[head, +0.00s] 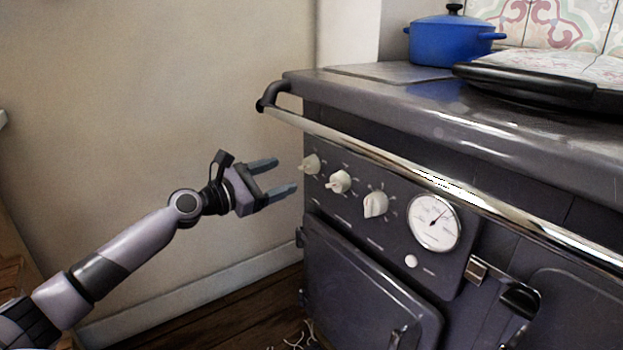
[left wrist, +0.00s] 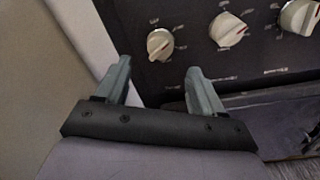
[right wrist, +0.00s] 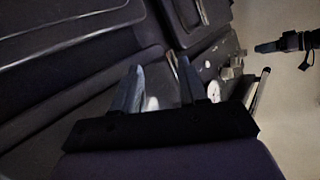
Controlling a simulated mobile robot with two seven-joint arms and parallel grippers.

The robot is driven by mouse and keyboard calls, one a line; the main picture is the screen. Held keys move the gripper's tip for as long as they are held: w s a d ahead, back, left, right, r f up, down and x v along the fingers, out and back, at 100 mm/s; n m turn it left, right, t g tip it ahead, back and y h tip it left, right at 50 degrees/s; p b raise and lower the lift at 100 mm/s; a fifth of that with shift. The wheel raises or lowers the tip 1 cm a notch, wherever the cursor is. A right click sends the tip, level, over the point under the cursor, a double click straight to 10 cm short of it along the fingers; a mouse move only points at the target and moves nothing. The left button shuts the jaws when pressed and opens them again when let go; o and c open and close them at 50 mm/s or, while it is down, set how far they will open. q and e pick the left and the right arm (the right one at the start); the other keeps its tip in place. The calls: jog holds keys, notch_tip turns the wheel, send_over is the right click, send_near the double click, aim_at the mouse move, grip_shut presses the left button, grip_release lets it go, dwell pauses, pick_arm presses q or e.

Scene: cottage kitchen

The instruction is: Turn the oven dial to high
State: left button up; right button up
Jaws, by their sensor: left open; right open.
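The oven (head: 370,275) is a dark range with a control panel on its front. Three cream dials sit in a row: a left dial (head: 311,163), a middle dial (head: 339,182) and a right dial (head: 375,204). My left gripper (head: 280,176) is open and empty, just left of the left dial and apart from it. In the left wrist view the left dial (left wrist: 160,44) is beyond the fingertips, with the middle dial (left wrist: 228,29) and right dial (left wrist: 299,16) farther right. My right gripper (right wrist: 160,80) is open and empty, seen only in its own wrist view.
A round white gauge (head: 435,222) and a small white button (head: 411,261) are right of the dials. A chrome rail (head: 420,178) runs along the front above the panel. A blue pot (head: 450,41) stands on top. A bare wall (head: 170,90) is at left.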

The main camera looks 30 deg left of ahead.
aim_at(301, 169)
pick_arm(q)
jog(key=shift+b+x, duration=0.65)
jog(key=shift+x, duration=2.8)
jog(key=shift+c, duration=0.3)
jog(key=c, duration=1)
